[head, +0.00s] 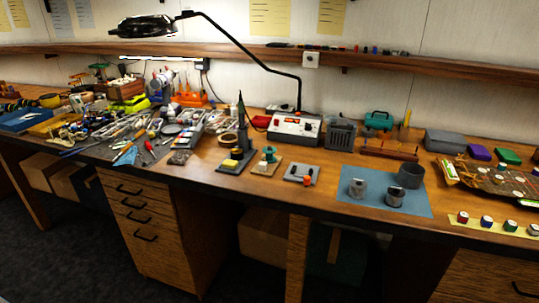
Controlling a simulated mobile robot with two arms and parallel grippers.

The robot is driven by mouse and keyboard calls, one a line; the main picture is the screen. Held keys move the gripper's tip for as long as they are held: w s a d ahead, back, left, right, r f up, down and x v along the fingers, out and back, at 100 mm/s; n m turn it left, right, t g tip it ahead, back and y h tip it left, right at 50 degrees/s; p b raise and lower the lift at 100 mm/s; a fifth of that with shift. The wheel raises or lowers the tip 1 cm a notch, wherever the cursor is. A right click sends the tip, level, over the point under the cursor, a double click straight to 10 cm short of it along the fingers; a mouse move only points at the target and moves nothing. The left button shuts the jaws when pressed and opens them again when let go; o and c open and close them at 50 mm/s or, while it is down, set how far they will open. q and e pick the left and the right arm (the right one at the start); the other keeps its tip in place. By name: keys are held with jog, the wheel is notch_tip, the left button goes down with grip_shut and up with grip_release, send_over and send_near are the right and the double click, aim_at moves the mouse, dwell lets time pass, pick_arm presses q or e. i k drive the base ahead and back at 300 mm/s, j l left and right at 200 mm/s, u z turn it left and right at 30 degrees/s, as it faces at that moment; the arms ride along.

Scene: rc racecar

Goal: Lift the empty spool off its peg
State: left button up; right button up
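A small teal-green spool (269,155) stands upright on a pale base (266,169) near the front middle of the workbench. It appears to sit over a peg; at this size I cannot tell whether any wire is wound on it. Neither of my grippers is in view, and nothing is touching the spool.
A soldering stand (238,158) is close left of the spool, and a small grey plate with a red knob (302,174) is to its right. A soldering station (295,130) stands behind. A blue mat (420,207) with metal cups lies further right. Clutter fills the left.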

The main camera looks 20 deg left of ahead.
aim_at(270, 157)
jog(key=i+l+u, duration=0.1)
jog(key=i+l, duration=0.55)
jog(key=i, duration=0.15)
